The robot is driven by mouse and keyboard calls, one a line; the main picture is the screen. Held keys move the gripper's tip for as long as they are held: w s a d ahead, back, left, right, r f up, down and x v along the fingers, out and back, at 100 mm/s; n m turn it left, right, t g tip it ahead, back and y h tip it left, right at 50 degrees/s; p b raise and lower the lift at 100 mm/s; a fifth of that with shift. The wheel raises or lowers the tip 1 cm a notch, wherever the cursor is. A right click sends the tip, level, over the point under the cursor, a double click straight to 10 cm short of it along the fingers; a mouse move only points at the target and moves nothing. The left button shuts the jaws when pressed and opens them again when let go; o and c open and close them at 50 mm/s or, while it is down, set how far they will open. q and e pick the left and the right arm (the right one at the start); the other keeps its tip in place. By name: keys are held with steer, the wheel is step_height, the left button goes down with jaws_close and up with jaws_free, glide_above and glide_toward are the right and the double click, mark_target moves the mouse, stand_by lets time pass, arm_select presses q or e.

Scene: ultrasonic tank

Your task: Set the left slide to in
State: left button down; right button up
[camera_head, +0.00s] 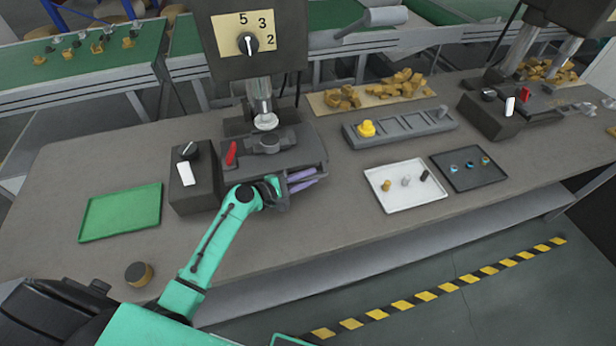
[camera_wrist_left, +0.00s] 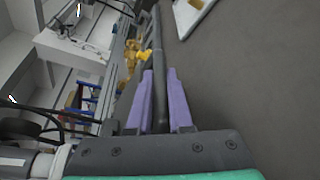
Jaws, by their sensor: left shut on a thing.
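The left machine has a dial panel (camera_head: 246,45), a metal ram, and a dark grey slide (camera_head: 308,145) at its base, towards the front right. My left gripper (camera_head: 302,180), with purple fingers, is at the front edge of this slide. In the left wrist view, the two purple fingers (camera_wrist_left: 161,85) lie on either side of a long dark bar (camera_wrist_left: 158,50), shut on it. The bar appears to be the slide's front part; the exact contact is partly hidden. My right gripper is not in view.
Beside the slide are a red lever (camera_head: 231,153) and a control box (camera_head: 193,178) with a knob and white switch. A green tray (camera_head: 120,212) lies left, a white tray (camera_head: 403,200) and dark tray (camera_head: 488,180) right. A round puck (camera_head: 138,274) sits near the front edge.

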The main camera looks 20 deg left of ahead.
mark_target(302, 167)
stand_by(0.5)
arm_select(q)
steer(key=w+a+b, duration=0.2)
steer(key=w, duration=0.1)
steer(key=shift+w+f, duration=0.1)
steer(key=shift+w, duration=0.05)
steer(key=shift+a+r, duration=0.1)
steer(key=shift+r, duration=0.15)
steer(key=c, duration=0.8)
jaws_free()
steer(key=shift+f, duration=0.1)
steer(key=shift+c, duration=0.2)
steer(key=b+v, duration=0.3)
steer(key=v, duration=1.1)
steer(key=shift+a, duration=0.3)
